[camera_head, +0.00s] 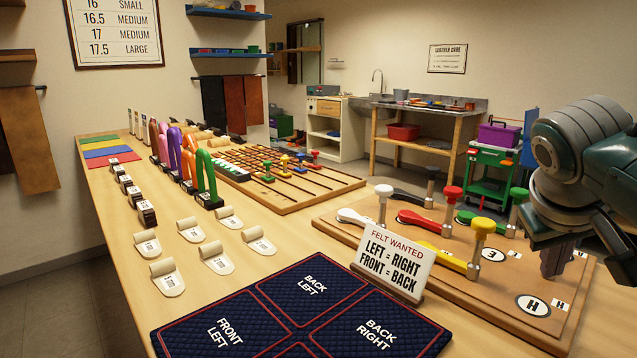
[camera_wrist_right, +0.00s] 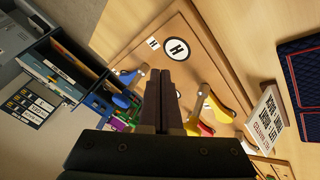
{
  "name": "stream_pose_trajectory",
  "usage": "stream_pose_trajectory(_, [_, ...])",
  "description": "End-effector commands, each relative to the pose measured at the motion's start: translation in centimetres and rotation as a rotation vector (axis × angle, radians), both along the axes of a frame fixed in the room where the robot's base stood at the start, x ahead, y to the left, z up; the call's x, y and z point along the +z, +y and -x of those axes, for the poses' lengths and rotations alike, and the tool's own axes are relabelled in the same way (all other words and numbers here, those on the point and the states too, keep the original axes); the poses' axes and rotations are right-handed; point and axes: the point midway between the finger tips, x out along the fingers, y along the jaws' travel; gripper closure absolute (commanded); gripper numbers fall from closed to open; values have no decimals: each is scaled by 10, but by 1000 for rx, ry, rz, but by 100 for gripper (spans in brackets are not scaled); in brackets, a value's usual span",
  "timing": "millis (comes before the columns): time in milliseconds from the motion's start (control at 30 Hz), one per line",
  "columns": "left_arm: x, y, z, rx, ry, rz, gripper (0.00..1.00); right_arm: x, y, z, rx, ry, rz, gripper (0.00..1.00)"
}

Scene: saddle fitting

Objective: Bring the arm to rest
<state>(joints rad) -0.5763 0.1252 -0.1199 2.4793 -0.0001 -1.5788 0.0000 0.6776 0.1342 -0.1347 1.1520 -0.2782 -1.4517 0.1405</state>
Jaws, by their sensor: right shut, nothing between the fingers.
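My right gripper (camera_head: 556,262) is at the right edge of the head view, above the right part of a wooden board (camera_head: 450,285). Its fingers point down and are shut with nothing between them. In the right wrist view the two dark fingers (camera_wrist_right: 163,90) lie together in front of the same board (camera_wrist_right: 215,60). The board carries levers with coloured knobs: a white lever (camera_head: 357,218), a red lever (camera_head: 424,223) and a yellow lever (camera_head: 443,258). A round H label (camera_head: 532,305) is below my gripper. My left gripper is not in view.
A sign reading "FELT WANTED" (camera_head: 393,262) stands at the board's front left. A dark quilted mat (camera_head: 300,305) lies at the front of the table. A grooved wooden rack (camera_head: 290,185) with coloured pegs is farther back. Bare tabletop (camera_head: 130,215) shows at the left.

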Motion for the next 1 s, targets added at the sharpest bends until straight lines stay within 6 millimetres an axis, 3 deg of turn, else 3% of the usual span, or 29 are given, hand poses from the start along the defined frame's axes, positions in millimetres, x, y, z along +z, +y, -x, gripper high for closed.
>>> stream_pose_trajectory(267, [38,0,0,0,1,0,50,-15,34,64,92,43,-77,100])
stream_pose_trajectory(467, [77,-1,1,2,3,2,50,-5,73,155,194,86,-185,100])
stream_pose_trajectory(600, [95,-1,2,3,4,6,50,13,94,209,248,108,-253,100])
stream_pose_trajectory(800, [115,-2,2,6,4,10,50,47,115,268,302,127,-329,100])
stream_pose_trajectory(933, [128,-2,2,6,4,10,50,75,125,300,328,138,-374,100])
stream_pose_trajectory(1000, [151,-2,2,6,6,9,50,97,125,296,328,133,-370,100])
